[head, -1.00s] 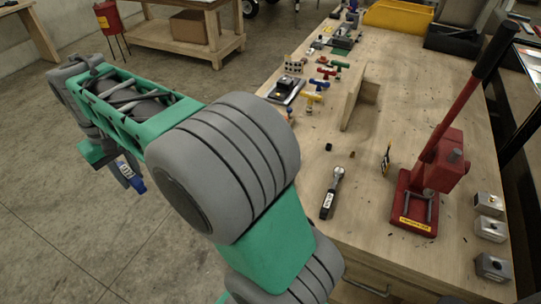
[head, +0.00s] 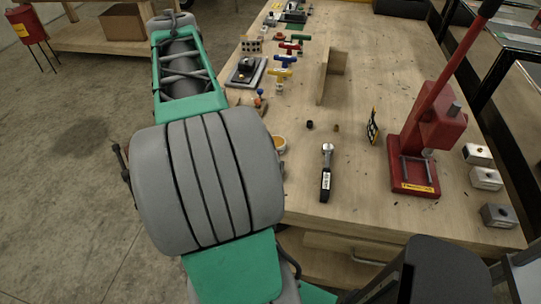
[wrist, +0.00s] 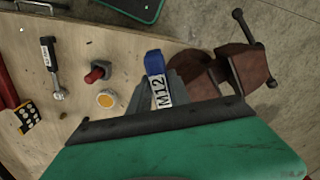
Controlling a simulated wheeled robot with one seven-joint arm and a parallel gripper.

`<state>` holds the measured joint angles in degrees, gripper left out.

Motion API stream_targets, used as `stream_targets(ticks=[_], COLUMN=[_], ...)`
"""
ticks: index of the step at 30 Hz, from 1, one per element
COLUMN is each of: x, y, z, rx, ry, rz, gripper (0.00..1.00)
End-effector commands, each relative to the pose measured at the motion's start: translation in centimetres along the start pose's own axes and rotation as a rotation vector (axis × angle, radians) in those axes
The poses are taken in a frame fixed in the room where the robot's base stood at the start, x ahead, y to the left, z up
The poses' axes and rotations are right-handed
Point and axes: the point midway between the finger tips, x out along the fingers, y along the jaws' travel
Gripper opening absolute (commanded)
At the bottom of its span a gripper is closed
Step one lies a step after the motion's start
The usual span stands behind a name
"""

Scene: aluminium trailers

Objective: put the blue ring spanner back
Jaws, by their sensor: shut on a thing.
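The blue ring spanner (wrist: 154,63) shows in the wrist view as a blue end with a white label reading M12. My gripper (wrist: 157,92) is shut on it, with grey fingers on both sides of the label. The spanner is in front of the wooden bench's edge, beside a brown vise (wrist: 215,75). Part of the spanner is hidden by the fingers and my wrist. In the head view my own arm covers the gripper and the spanner. I cannot see an empty place for the spanner.
A wooden upright (head: 329,75) and a red press (head: 430,140) stand there. Metal blocks (head: 486,178) line the right edge.

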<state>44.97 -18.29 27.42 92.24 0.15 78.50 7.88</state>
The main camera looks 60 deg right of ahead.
Motion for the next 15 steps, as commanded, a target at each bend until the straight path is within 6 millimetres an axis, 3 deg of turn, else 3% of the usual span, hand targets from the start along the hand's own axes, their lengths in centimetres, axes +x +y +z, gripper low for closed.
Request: stream_targets(ticks=[1, 6, 10, 15], x=[1.9, 4.7, 6.1, 6.8], y=[3.8, 14.7, 20.3, 23.6], z=[0.1, 2.7, 5.6, 7.9], rx=[0.114, 0.465, 0.67, 0.805], ry=[0.003, 0.002, 0.002, 0.002], rz=[0.0, 0.001, 0.002, 0.002], gripper=[0.0, 0.0, 0.0, 0.0])
